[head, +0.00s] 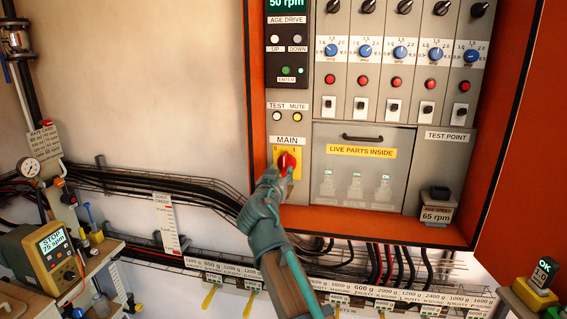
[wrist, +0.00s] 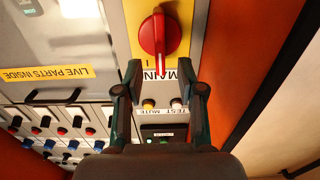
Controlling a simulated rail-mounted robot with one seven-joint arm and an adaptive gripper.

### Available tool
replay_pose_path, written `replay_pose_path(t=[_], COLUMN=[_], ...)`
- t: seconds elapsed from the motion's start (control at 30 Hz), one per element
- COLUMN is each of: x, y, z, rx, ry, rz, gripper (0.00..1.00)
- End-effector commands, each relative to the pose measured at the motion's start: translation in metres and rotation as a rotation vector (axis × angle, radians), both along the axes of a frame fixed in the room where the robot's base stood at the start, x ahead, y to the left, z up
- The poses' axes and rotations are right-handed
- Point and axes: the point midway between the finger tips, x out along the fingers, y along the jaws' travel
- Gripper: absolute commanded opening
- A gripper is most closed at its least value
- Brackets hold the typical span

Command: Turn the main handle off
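The main handle (head: 287,162) is a red rotary knob on a yellow plate, under the MAIN label on the orange cabinet's left panel. In the wrist view the red handle (wrist: 159,34) is at the top centre, its narrow grip pointing along the picture's vertical toward the upside-down MAIN label. My gripper (head: 279,177) is just below the handle in the head view and overlaps the plate's lower part. In the wrist view my gripper (wrist: 162,78) has its two fingers apart and empty, with the handle's tip showing near the gap. Contact cannot be told.
TEST and MUTE buttons (head: 286,117) sit above the handle. A LIVE PARTS INSIDE cover (head: 362,170) with a dark pull is to the right. The cabinet's orange edge (head: 257,110) is close on the left. Cables (head: 150,182) run below. The wall at upper left is clear.

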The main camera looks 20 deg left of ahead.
Motion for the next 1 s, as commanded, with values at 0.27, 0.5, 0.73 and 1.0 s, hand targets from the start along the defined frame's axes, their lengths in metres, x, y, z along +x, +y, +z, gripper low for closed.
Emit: replay_pose_path(t=[0.27, 0.5, 0.73, 1.0], x=[0.039, 0.048, 0.048, 0.048], y=[0.007, 0.007, 0.007, 0.007], z=[0.002, 0.0, -0.001, -0.001], rx=[-0.001, 0.0, 0.0, 0.0], ry=[0.001, 0.001, 0.001, 0.001], rz=[-0.001, 0.0, 0.0, 0.0], gripper=[0.39, 0.39, 0.35, 0.0])
